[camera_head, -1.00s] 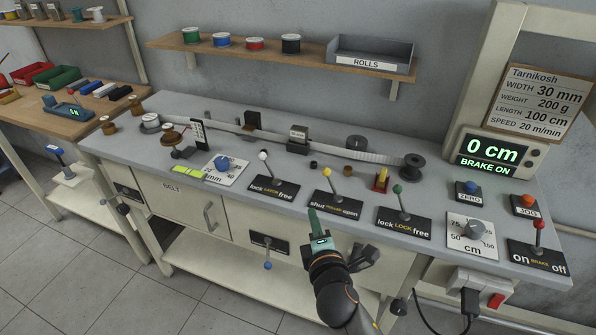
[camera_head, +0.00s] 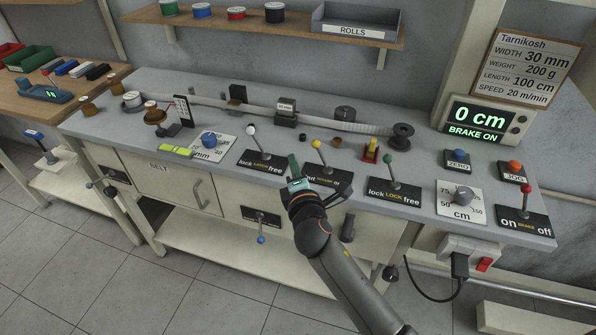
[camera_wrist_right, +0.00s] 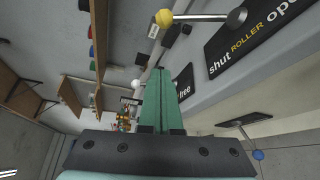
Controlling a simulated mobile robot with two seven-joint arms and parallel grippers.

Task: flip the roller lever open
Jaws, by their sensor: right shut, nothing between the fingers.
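The roller lever has a yellow knob (camera_head: 316,144) on a thin metal stem. It rises from a black plate lettered shut, ROLLER, open, now partly hidden by my right gripper in the head view. The stem leans up and to the left, toward the shut side. In the right wrist view the yellow knob (camera_wrist_right: 164,18) and the roller plate (camera_wrist_right: 250,42) are at the top. My right gripper (camera_head: 293,160) has green fingers, shut and empty, just left of the lever stem; I see a gap to the knob in the wrist view. My left gripper is out of view.
A white-knobbed lever (camera_head: 251,130) stands to the left and a green-knobbed lock lever (camera_head: 388,159) to the right. The display (camera_head: 486,123) reads 0 cm, BRAKE ON. A blue-knobbed lever (camera_head: 261,239) hangs on the bench front below.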

